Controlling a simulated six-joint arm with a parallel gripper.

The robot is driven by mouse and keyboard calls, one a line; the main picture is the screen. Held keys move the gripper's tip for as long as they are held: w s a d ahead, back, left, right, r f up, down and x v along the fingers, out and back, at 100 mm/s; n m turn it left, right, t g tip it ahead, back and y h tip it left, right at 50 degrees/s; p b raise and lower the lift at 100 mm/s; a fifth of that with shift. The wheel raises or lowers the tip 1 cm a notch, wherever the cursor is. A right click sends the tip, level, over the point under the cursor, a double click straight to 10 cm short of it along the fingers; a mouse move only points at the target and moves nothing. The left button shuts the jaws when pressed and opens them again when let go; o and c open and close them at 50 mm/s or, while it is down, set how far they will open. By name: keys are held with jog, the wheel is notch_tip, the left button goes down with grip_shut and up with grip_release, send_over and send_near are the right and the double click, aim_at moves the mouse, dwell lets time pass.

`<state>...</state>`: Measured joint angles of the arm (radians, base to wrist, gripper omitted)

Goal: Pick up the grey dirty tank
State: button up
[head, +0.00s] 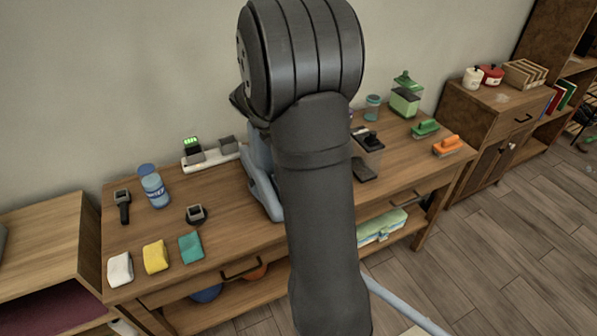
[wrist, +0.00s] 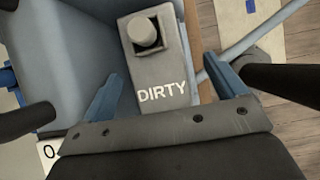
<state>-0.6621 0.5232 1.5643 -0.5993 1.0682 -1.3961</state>
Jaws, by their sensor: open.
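The grey dirty tank (wrist: 160,70) shows in the upper middle of the wrist view, with white DIRTY lettering and a round grey cap on it. It sits against a blue-grey body (wrist: 75,50). My gripper (wrist: 163,68) is open, its blue fingers spread to the left and right of the tank in the picture. I see nothing held between them; whether they touch the tank cannot be told. In the head view my arm hides the tank and the gripper. Part of a blue-grey machine (head: 262,178) shows behind the arm.
The wooden workbench (head: 235,210) carries a blue bottle (head: 155,188), white, yellow (head: 155,257) and teal cloths, a charger strip (head: 212,155), and green and orange brushes (head: 447,146). A cabinet (head: 480,112) stands at right. Open floor (head: 500,230) lies in front at right.

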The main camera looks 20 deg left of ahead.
jog(key=x, duration=0.5)
jog(key=shift+w+f, duration=0.2)
jog(key=shift+c, duration=0.4)
jog(key=c, duration=1.8)
grip_shut()
jog(key=shift+r, duration=0.15)
